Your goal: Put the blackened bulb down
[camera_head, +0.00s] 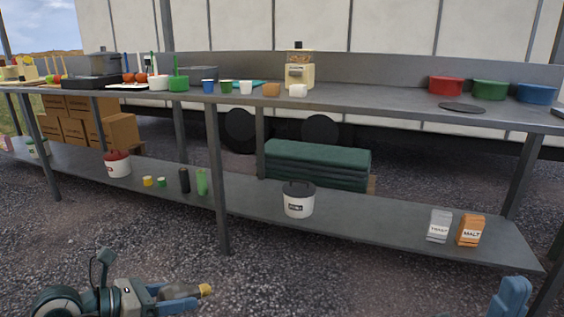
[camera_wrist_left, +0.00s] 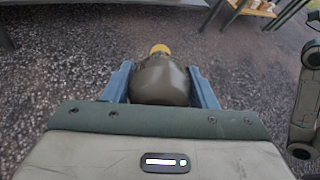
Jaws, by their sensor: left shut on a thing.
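The blackened bulb (camera_head: 180,291) is a dark brownish-olive bulb with a yellow cap. My left gripper (camera_head: 172,293) is shut on it, low in the head view, above the gravel and in front of the long counter. In the left wrist view the bulb (camera_wrist_left: 162,82) lies between the two blue fingers (camera_wrist_left: 161,88), its yellow cap pointing away from me. Part of my right gripper (camera_head: 510,297) shows as blue at the bottom right edge; I cannot tell its opening.
The grey counter (camera_head: 370,101) holds cups, coloured bowls and a dispenser (camera_head: 299,70). Its lower shelf (camera_head: 370,222) carries a white tub (camera_head: 299,203), a red-lidded tub (camera_head: 117,165), bottles and two packets, with bare stretches between. Posts (camera_head: 217,180) stand along the front.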

